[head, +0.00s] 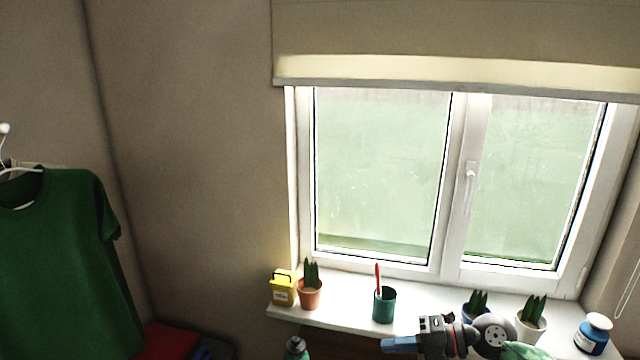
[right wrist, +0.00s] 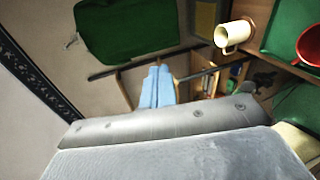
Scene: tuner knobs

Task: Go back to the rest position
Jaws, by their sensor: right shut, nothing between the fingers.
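My right gripper (head: 388,346) shows at the bottom of the head view, with its blue fingers pointing left in front of the window sill (head: 345,318). In the right wrist view, the blue fingers (right wrist: 157,88) lie together, shut and empty. They touch nothing that I can make out. My left gripper is not in view. No tuner knobs can be made out in either view.
On the sill stand a yellow box (head: 283,290), a potted plant (head: 310,292), a teal cup (head: 384,306), more plants and a blue jar (head: 593,334). A green shirt (head: 62,265) hangs left. The wrist view shows a cream mug (right wrist: 232,35) and a red bowl (right wrist: 312,45).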

